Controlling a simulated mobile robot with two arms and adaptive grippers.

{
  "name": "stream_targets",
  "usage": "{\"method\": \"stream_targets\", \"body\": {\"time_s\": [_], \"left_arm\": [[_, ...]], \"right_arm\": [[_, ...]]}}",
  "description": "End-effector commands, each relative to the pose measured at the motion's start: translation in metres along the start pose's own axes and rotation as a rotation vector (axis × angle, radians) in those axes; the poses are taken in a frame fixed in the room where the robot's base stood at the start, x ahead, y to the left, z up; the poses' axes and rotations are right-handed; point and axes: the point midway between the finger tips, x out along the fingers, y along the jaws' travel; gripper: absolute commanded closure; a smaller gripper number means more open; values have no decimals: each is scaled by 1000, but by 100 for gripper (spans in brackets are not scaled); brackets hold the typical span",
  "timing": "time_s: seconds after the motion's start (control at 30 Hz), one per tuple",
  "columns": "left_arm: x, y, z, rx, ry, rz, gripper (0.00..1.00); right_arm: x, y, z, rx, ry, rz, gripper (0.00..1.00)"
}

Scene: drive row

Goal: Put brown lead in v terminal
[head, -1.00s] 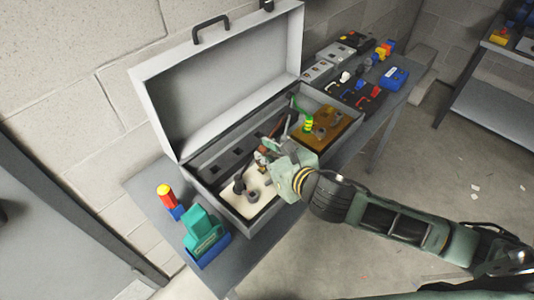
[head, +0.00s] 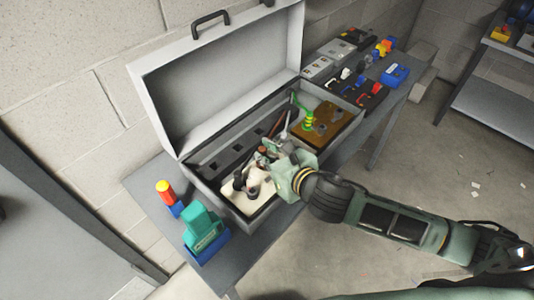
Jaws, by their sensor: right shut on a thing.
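An open grey box (head: 177,172) stands on the bench. Inside, at its near left, is a cream-white block (head: 232,202) with several dark terminal posts (head: 252,192); I cannot read which one is v. My right gripper (head: 268,158) reaches in from the right, just above the block's far right end. It is shut on the brown lead (head: 263,149), whose small brown end shows by the fingers; the rest is mostly hidden. A green-yellow lead (head: 308,121) stands at the brown board (head: 330,121) at the box's right. My left gripper is out of view.
The raised lid (head: 215,85) stands behind the box. A teal and blue tool (head: 203,235) and a red-yellow item (head: 165,192) are at the bench's left end. Connectors and a blue case (head: 395,75) lie at the right.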

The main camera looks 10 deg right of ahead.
Motion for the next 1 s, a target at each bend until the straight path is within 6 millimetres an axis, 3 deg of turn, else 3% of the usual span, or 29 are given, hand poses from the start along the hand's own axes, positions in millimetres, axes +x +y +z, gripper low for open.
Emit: {"method": "stream_targets", "body": {"time_s": [0.2,0.23,0.47,0.83,1.0], "left_arm": [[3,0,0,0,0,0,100],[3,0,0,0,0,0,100],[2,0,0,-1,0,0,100],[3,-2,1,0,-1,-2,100],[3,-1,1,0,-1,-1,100]], "right_arm": [[3,0,-6,1,0,0,100],[3,0,-7,1,0,0,84],[3,0,-8,1,3,-1,64],[2,-1,-10,0,9,-3,63],[-17,0,-10,-2,9,-2,63]]}}
